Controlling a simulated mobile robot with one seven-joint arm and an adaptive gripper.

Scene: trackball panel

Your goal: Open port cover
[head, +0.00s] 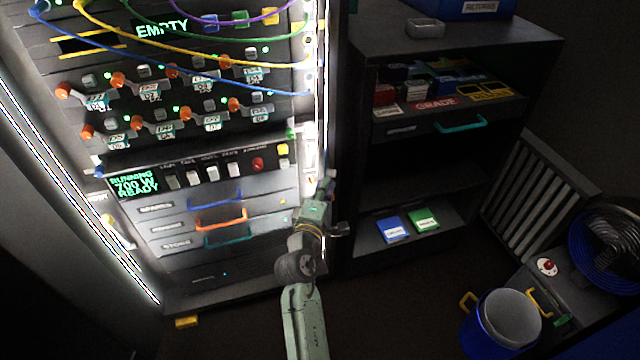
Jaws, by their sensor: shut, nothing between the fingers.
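The tall equipment rack (175,262) stands at the left in the head view, with a brightly lit right edge. I cannot single out a port cover on it. A pale strip with small parts (309,150) runs down the rack's right edge, close to my gripper. My gripper (327,184) is at the lower right edge of the rack, at the end of my pale green arm. It is shut and looks empty. It is small here, and I cannot tell whether it touches the rack. My arm hides part of the rack's lower right corner.
Drawers with blue, orange (221,219) and teal handles sit low on the rack, under a lit display (135,185). Cables (190,50) hang across its top. A dark shelf unit (440,150) stands to the right. A blue bin (500,320) and a fan (608,245) are at lower right.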

